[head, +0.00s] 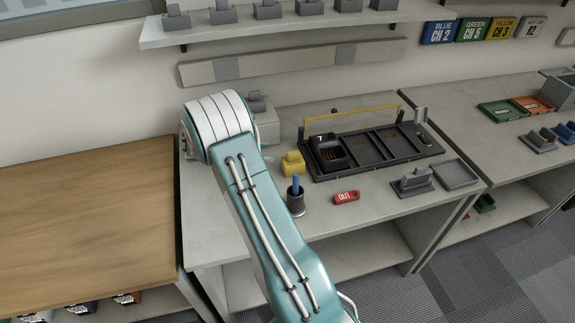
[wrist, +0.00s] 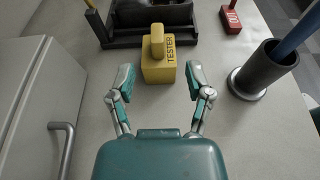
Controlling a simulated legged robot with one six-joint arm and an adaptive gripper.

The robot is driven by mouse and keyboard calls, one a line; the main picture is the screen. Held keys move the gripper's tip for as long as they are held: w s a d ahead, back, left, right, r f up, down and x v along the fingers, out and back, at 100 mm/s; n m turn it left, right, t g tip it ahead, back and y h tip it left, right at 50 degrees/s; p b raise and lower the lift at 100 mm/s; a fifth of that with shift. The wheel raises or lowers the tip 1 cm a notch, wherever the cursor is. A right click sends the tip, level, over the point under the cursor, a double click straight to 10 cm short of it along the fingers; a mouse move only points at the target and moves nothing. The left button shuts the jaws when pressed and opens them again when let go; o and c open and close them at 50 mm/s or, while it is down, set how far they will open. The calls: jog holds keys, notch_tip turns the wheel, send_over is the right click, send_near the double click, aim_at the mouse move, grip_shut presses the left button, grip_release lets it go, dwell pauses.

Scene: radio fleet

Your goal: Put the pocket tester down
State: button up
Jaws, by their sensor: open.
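The pocket tester (head: 293,163) is a small yellow block with a raised rounded grip on top and the word TESTER on one side. It stands upright on the grey bench (head: 345,220), at the left end of the black tray. In the wrist view the tester (wrist: 158,66) is just ahead of my gripper (wrist: 160,78). The gripper's two fingers are spread, one to each side of the tester's near end, with visible gaps. Nothing is held. In the head view my arm hides the gripper.
A dark cup with a blue stick (wrist: 264,70) stands right of my gripper. A red OUT tag (head: 346,197) lies beyond it. The black tray (head: 370,150) with a yellow bar is behind the tester. A grey cabinet (wrist: 40,105) with a handle is close on the left.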

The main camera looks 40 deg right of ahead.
aim_at(288, 153)
jog(key=x, duration=0.9)
jog(key=shift+w+d+f, duration=0.15)
jog(key=shift+d+f, duration=0.1)
jog(key=shift+f, duration=0.05)
grip_shut()
